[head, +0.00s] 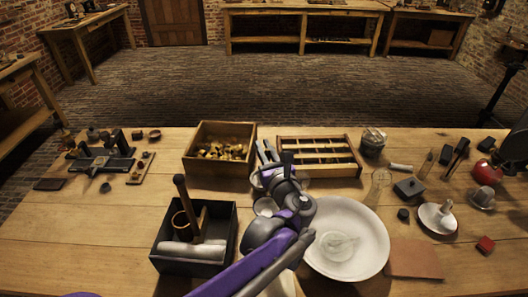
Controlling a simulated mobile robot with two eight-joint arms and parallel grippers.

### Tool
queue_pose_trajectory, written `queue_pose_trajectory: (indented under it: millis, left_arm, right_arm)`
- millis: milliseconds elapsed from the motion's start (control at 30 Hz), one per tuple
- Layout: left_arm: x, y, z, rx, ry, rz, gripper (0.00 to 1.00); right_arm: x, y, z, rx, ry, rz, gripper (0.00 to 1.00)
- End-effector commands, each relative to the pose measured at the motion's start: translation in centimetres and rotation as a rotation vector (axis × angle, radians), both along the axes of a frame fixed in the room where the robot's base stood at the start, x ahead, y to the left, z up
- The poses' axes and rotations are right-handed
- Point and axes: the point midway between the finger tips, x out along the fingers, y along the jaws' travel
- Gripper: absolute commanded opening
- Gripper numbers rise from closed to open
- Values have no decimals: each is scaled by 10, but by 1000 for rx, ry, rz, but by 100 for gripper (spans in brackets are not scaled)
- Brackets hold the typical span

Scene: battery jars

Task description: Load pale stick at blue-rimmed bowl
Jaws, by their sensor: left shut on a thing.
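My left gripper (271,163) is in the middle of the table, at the end of my purple and grey arm, by the left end of the compartment tray. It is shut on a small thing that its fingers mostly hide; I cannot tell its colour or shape. A short pale stick (401,168) lies on the table right of the glass jar. Pale round rims show partly behind the gripper, but I cannot make out a blue rim on any bowl. My right gripper is not in view.
A wooden box (221,126) of brass pieces and a compartment tray (318,139) stand behind. A dark box (234,240) with a roll is left of my arm. A large white basin (371,263) holding a clear dish is right. The front left table is clear.

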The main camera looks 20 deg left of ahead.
Motion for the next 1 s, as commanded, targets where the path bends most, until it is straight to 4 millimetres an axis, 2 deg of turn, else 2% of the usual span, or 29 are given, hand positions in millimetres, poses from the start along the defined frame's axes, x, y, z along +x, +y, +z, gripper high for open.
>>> queue_pose_trajectory:
  millis: [700,1000]
  left_arm:
    - [0,0,-70,0,1,0,0]
    - [0,0,-85,0,0,0,0]
  right_arm:
    - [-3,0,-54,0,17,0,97]
    - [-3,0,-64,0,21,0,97]
